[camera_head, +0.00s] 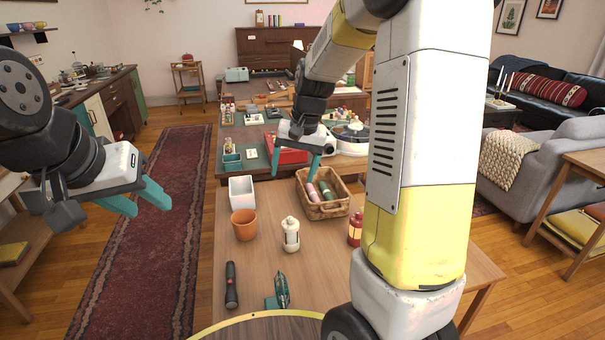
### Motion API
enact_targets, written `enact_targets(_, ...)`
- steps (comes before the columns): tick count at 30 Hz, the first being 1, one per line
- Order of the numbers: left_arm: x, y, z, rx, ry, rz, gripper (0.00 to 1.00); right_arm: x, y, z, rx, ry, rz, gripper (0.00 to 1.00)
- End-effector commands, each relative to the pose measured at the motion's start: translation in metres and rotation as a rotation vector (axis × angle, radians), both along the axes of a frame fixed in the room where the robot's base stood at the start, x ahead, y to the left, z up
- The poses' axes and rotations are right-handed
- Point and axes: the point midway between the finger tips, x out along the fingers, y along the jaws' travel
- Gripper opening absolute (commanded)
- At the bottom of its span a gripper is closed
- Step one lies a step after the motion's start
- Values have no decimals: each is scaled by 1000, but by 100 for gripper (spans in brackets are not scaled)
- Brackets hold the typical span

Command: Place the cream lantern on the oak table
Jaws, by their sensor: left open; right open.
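The cream lantern (290,235) stands upright on the wooden table (259,274) in front of me, right of a terracotta pot. I cannot tell from the view whether this is the oak table. My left gripper (145,204) is open and empty at the left, over the floor beside the table. My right gripper (294,171) is open and empty above the far part of the table, beyond the lantern and near the wicker basket. Part of the table's right side is hidden behind my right arm.
Around the lantern are a terracotta pot (245,225), a white container (241,192), a wicker basket (324,208) with rolled items, a red lantern (355,229), a dark flashlight (231,285) and a teal tool (281,291). A cluttered table (228,169) stands beyond.

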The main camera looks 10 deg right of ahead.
Motion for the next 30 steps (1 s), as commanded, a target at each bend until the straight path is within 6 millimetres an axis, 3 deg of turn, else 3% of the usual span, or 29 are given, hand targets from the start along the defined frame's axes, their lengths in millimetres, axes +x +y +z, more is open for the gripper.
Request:
enact_targets(1,0,0,0,0,0,0,43,-18,-1,21,13,-38,19,76)
enact_targets(6,0,0,0,0,0,0,43,-77,0,69,26,-147,96,76)
enact_targets(12,0,0,0,0,0,0,43,-149,1,101,-1,-276,186,76)
enact_targets(16,0,0,0,0,0,0,43,-187,2,107,-34,-345,231,76)
enact_targets(21,0,0,0,0,0,0,43,-215,2,106,-69,-397,266,76)
enact_targets(30,0,0,0,0,0,0,43,-221,2,105,-79,-409,275,76)
